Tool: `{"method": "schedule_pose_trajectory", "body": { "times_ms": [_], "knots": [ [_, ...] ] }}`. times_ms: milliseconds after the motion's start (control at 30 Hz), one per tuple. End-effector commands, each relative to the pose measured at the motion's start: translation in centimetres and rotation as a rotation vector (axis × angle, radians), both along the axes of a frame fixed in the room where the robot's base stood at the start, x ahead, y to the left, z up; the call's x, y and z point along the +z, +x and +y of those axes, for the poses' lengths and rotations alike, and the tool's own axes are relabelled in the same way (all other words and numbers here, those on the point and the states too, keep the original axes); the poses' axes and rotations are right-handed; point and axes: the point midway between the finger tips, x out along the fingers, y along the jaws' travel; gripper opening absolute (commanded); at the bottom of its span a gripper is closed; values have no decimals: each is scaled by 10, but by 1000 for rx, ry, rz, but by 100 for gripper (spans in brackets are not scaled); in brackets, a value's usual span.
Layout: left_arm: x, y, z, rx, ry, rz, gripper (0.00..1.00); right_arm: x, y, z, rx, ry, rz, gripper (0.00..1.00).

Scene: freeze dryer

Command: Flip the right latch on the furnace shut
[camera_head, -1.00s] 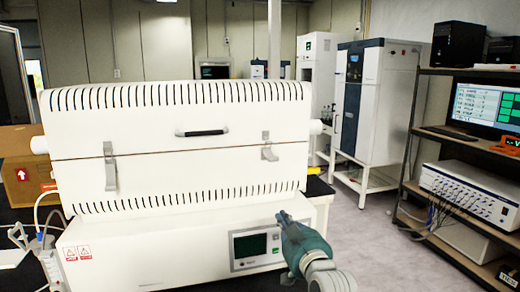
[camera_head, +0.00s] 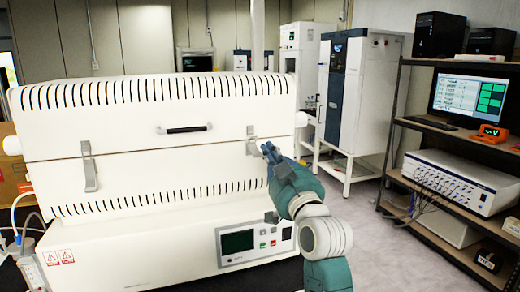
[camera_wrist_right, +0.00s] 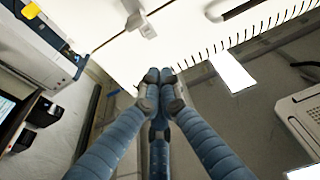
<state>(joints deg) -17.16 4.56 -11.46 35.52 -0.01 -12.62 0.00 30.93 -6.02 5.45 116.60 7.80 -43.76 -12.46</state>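The white furnace (camera_head: 130,195) fills the left and middle of the head view, its lid down along a horizontal seam. The right latch (camera_head: 252,147) is a small grey piece at the seam near the furnace's right end. It looks shorter than the left latch (camera_head: 89,170), which hangs long across the seam. My right gripper (camera_head: 267,149) is just right of the right latch, its fingertips together with nothing between them. In the right wrist view, the fingertips (camera_wrist_right: 160,76) are together and the latch (camera_wrist_right: 140,22) sticks out beyond them, apart in the picture. My left gripper is out of view.
A black handle (camera_head: 184,129) is on the lid's front. A shelf rack (camera_head: 400,120) with a monitor and instruments stands at the right. Open floor (camera_head: 355,220) lies between.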

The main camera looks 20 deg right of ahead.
Motion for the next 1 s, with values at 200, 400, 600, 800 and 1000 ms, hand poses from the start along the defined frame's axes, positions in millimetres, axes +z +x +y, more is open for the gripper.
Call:
{"method": "schedule_pose_trajectory", "body": {
  "times_ms": [200,400,600,800,1000],
  "knots": [
    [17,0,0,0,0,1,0,16,46,2,1,1,1,0],
    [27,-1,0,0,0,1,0,12,78,2,0,0,7,0],
    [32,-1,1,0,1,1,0,-13,73,2,0,-1,2,0],
    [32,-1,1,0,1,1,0,-20,72,2,0,0,0,0],
    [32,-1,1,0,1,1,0,-21,72,2,0,-1,0,0]
  ]
}}
